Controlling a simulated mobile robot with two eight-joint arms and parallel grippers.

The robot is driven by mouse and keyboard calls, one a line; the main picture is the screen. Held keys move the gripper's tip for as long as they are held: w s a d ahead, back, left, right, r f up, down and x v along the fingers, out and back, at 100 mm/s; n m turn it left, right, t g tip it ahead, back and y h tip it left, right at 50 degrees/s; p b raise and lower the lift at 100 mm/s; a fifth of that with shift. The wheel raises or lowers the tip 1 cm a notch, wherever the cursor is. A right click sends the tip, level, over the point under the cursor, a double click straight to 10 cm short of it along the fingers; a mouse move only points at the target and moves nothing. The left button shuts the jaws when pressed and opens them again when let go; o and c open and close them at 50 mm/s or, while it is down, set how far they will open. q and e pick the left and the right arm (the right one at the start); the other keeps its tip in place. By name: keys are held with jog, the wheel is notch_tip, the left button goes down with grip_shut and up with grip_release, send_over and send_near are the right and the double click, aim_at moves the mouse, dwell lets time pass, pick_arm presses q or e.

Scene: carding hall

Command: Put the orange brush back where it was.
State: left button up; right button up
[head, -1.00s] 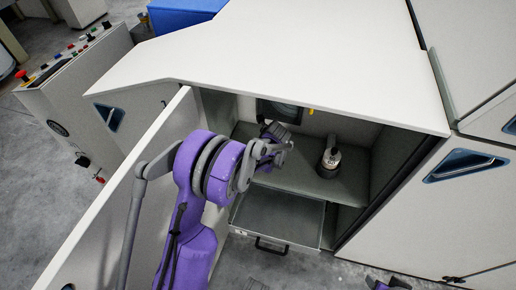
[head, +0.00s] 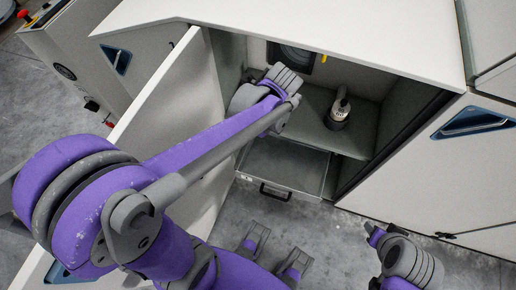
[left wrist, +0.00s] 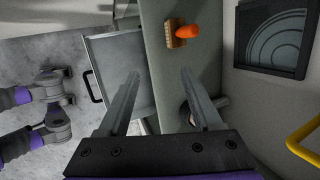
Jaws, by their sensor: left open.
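The orange brush (left wrist: 186,33) lies on the grey shelf (left wrist: 158,45) inside the open cabinet. In the left wrist view its orange handle points right and its tan bristle block is on the left. In the head view I cannot see it; my left arm and wrist cover that part of the shelf. My left gripper (left wrist: 161,72) is open and empty above the shelf, its fingers apart. The brush is ahead of the fingertips, up in the left wrist view, and not between them.
A round-patterned dark panel (head: 292,57) and a yellow handle (left wrist: 303,140) are at the back. Below is a pulled-out drawer (head: 286,165). The open door (head: 170,110) stands left of the opening.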

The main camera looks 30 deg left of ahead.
pick_arm(q)
jog(key=s+d+n+t+h, duration=0.1)
jog(key=s+d+n+h, duration=0.2)
jog(key=s+n, duration=1.2)
jog(key=s+d, duration=0.2)
jog(key=d, duration=0.1)
jog(key=shift+s+f+n, duration=0.15)
jog(key=shift+s+n, duration=0.15)
jog(key=shift+s, duration=0.05)
jog(key=shift+d, duration=0.1)
